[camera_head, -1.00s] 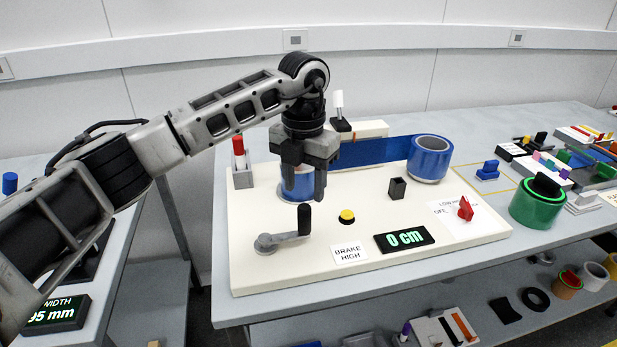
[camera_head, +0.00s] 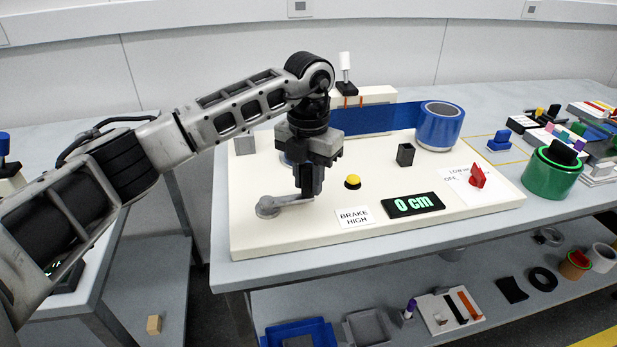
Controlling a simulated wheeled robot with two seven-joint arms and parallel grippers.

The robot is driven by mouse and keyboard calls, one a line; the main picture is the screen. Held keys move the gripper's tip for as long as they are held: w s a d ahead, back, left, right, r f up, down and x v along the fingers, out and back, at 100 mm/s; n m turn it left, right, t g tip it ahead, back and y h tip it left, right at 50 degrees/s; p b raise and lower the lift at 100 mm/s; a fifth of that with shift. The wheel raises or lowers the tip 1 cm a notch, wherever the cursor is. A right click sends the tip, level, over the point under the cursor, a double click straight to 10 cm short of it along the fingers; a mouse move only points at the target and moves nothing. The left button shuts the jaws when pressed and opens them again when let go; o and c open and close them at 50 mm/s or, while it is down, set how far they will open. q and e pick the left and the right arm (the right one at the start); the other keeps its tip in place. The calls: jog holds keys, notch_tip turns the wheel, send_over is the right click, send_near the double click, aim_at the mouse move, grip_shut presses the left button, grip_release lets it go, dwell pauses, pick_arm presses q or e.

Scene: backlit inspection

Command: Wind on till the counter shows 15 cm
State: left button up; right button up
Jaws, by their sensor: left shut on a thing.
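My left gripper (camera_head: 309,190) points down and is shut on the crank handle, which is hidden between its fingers. The grey crank arm (camera_head: 285,203) runs left from the fingers to its round hub on the cream board (camera_head: 330,229). The counter (camera_head: 412,204) reads 0 cm in green. A blue band (camera_head: 372,118) stretches to the blue roll (camera_head: 440,126) at right; the blue roll (camera_head: 286,160) behind my gripper is mostly hidden. A sign (camera_head: 355,217) reads BRAKE HIGH. My right gripper is not in view.
A yellow button (camera_head: 352,182), a small dark box (camera_head: 405,154) and a red knob (camera_head: 477,176) stand on the board. A green roll (camera_head: 551,172) stands to its right. A grey block (camera_head: 244,144) sits at the back left.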

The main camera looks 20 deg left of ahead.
pick_arm(q)
jog(key=shift+w+r, duration=0.1)
jog(key=shift+r, duration=0.2)
jog(key=shift+s+d+p, duration=0.15)
jog(key=shift+s+d, duration=0.15)
jog(key=shift+s, duration=0.5)
jog(key=shift+s+d+p, duration=0.15)
jog(key=shift+s+d, duration=0.15)
jog(key=shift+s, duration=0.5)
jog(key=shift+s, duration=0.15)
jog(key=shift+s+a, duration=0.15)
jog(key=shift+s, duration=1.4)
jog(key=shift+f, duration=0.1)
jog(key=shift+s+a, duration=0.4)
jog(key=shift+s, duration=0.35)
jog(key=shift+s+a, duration=0.4)
jog(key=shift+s, duration=0.3)
